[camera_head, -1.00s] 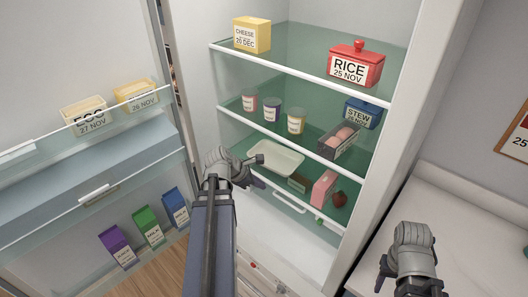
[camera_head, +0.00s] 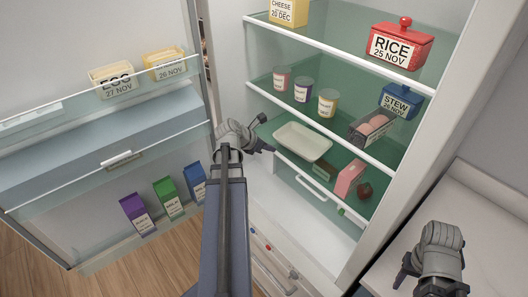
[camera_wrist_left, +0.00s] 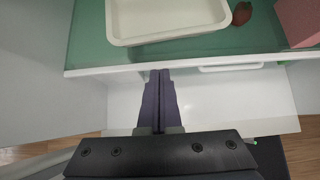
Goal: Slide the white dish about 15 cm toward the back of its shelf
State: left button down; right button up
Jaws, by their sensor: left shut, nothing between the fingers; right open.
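The white dish (camera_head: 303,141) is a shallow rounded tray on the lower green glass shelf (camera_head: 336,156). It also shows at the top of the left wrist view (camera_wrist_left: 165,18), its near edge a little behind the shelf's white front edge. My left gripper (camera_head: 263,134) is at the front left of that shelf, just short of the dish and not touching it. In the left wrist view its fingers (camera_wrist_left: 160,76) are shut with nothing between them, tips close to the shelf's front edge. My right gripper (camera_head: 430,287) is open and empty, low at the right.
Several yogurt cups (camera_head: 303,89) stand on the shelf above. The open fridge door (camera_head: 100,165) is at the left. A white counter (camera_head: 480,215) is at the right.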

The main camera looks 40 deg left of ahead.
aim_at(299, 142)
pick_arm(q)
jog(key=b+x, duration=0.2)
jog(key=x, duration=0.2)
jog(key=shift+s+a+f, duration=0.1)
jog(key=shift+s+f, duration=0.05)
pick_arm(e)
notch_tip(299, 142, down, 3)
jog(key=shift+f, duration=0.1)
jog(key=shift+r+p, duration=0.4)
pick_arm(q)
jog(key=shift+w+d+r, duration=0.1)
jog(key=shift+w+r, duration=0.1)
jog(key=shift+w, duration=0.75)
jog(key=shift+w+d+r, duration=0.1)
jog(key=shift+w+r, duration=0.05)
jog(key=shift+w, duration=0.85)
jog(key=w, duration=0.6)
jog(key=w+d, duration=0.1)
jog(key=w, duration=0.2)
jog(key=shift+w, duration=0.4)
jog(key=shift+s+r, duration=0.1)
pick_arm(e)
jog(key=shift+r, duration=0.1)
